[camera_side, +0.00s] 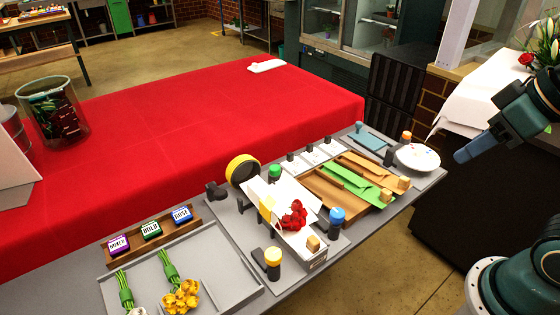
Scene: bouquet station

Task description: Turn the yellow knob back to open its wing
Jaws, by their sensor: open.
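The yellow knob (272,257) is a yellow cap on a dark post at the front of the wrapping station. Beside it, white wrapping panels (291,190) hold a bunch of red roses (293,215). A small yellow flap (267,207) stands up at the left of the roses; I cannot tell whether it is the knob's wing. My gripper (464,155) is at the right, high above the floor beside the bench and well away from the knob. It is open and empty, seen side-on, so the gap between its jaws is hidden.
A green knob (275,171), a blue knob (337,215) and an orange knob (406,136) stand on the bench. A yellow-rimmed roll (243,168) stands behind. Green and tan sheets (350,181) lie to the right, near a white plate (417,157). Flower bunches (181,297) lie front left.

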